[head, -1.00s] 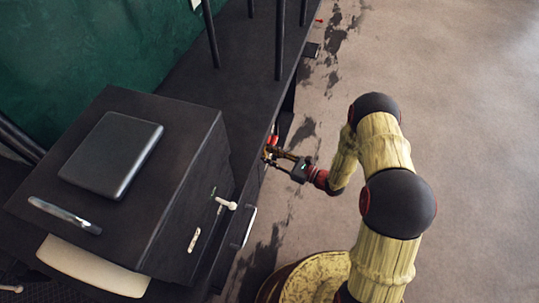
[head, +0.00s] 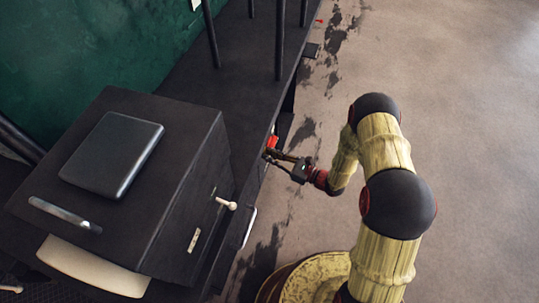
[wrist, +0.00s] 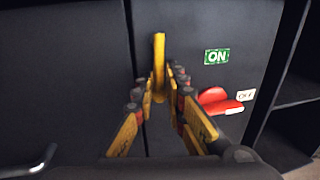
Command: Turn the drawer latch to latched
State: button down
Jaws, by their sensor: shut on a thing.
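A yellow lever (wrist: 159,60), which looks like the drawer latch, stands upright at the seam between two dark panels in the wrist view. My gripper (wrist: 160,88) is shut on its lower part, with one yellow finger on each side. The lever's base is hidden behind the fingers. In the head view my gripper (head: 276,156) is at the dark front face, and the lever is too small to make out there. The dark panel left of the seam (wrist: 60,80) looks like the drawer front, with a metal handle (wrist: 38,160) low on it.
A red lever (wrist: 213,96) sits right of my gripper, between a green ON label (wrist: 216,56) and a white OFF label (wrist: 246,95). A dark box (head: 180,160) with a white-knobbed lever (head: 227,204) stands left. The floor (head: 450,100) to the right is clear.

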jog(key=shift+r, duration=0.1)
dwell(0.3)
jog(key=s+a+r+m+g+p, duration=0.1)
jog(key=s+r+m+g+p, duration=0.2)
jog(key=m+p, duration=1)
jog(key=shift+s+a+r+m+g+h, duration=0.25)
jog(key=shift+s+r+m+g, duration=0.2)
jog(key=shift+r+m, duration=0.75)
jog(key=shift+f+m, duration=0.1)
jog(key=shift+m, duration=0.2)
jog(key=c, duration=2)
grip_release()
jog(key=shift+o, duration=0.6)
jog(key=shift+s+d, duration=0.1)
jog(key=shift+d, duration=0.05)
